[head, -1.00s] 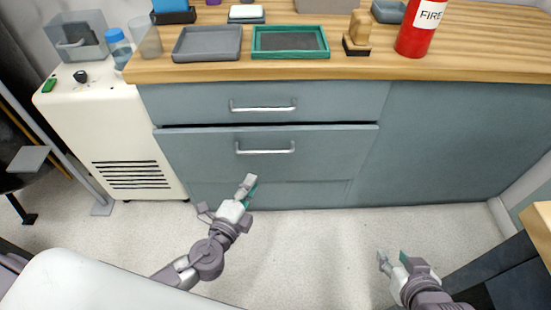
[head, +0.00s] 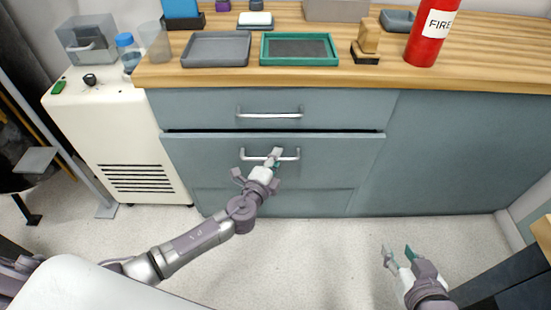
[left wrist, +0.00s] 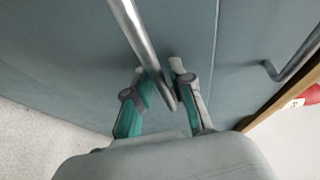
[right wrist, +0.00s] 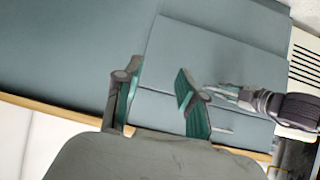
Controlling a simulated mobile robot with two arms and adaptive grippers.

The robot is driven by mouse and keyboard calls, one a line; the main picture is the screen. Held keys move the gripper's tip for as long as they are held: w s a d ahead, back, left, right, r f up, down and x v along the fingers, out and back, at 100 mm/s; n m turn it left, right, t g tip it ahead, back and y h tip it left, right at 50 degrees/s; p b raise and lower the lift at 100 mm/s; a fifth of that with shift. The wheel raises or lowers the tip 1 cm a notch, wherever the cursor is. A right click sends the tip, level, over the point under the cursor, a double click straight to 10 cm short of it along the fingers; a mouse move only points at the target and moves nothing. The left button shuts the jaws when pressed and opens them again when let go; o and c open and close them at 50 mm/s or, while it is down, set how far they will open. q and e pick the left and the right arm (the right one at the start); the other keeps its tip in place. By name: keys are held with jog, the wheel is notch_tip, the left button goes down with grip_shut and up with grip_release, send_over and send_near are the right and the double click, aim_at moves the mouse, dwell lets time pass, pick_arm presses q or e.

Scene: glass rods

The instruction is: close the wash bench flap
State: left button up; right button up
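The wash bench flap (head: 330,165) is the blue-grey lower front panel under a drawer front. A dark gap shows along its top edge, and the panel looks nearly upright. Its silver bar handle (head: 250,155) is partly hidden by my left gripper (head: 276,157). In the left wrist view, the handle (left wrist: 137,35) passes between the two fingers of my left gripper (left wrist: 160,68). These fingers are apart, one on each side of the bar; whether either touches it is unclear. My right gripper (head: 398,254) is open and empty over the floor, away from the flap.
The drawer front (head: 340,108) above has its own handle. The wooden worktop (head: 480,60) carries a grey tray (head: 215,64), a green-rimmed tray (head: 300,62) and a red fire extinguisher (head: 430,40). A cream cabinet (head: 110,130) stands left. Floor in front is clear.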

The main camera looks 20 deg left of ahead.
pick_arm(q)
grip_shut()
jog(key=shift+w+a, duration=0.15)
jog(key=shift+w, duration=0.15)
jog(key=shift+w+a+r, duration=0.15)
jog(key=shift+w+r, duration=0.05)
jog(key=shift+w, duration=0.25)
jog(key=shift+w+a+r, duration=0.15)
jog(key=shift+w, duration=0.3)
pick_arm(e)
jog(key=shift+w+a+r+t, duration=0.3)
jog(key=shift+w+r+t, duration=0.3)
jog(key=shift+r, duration=0.2)
pick_arm(q)
grip_release()
